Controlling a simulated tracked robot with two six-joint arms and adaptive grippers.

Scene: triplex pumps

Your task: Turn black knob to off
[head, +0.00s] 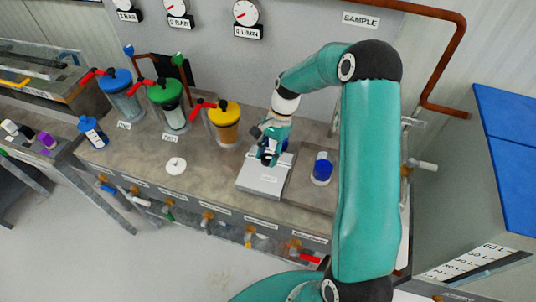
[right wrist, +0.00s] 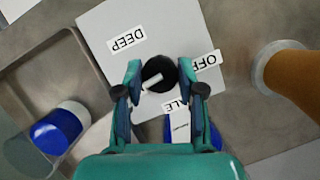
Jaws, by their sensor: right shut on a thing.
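The black knob (right wrist: 159,73) with a white pointer mark sits on a light grey panel (right wrist: 115,20) in the right wrist view. The mark slants from near the knob's middle toward the lower left of that view. An upside-down OFF label (right wrist: 206,62) is right of the knob, and a DEEP label (right wrist: 127,39) is at its upper left. A third label (right wrist: 178,105), ending in "ALE", is partly hidden. In the head view the right gripper (head: 268,155) covers the knob. My left gripper is not in view.
A blue and white jar (head: 321,168) stands in a tray right of the panel. Jars with blue, green and yellow (head: 225,125) lids stand to the left. A blue-and-white object (right wrist: 182,130) lies below the fingers in the wrist view. Coloured valves line the bench front.

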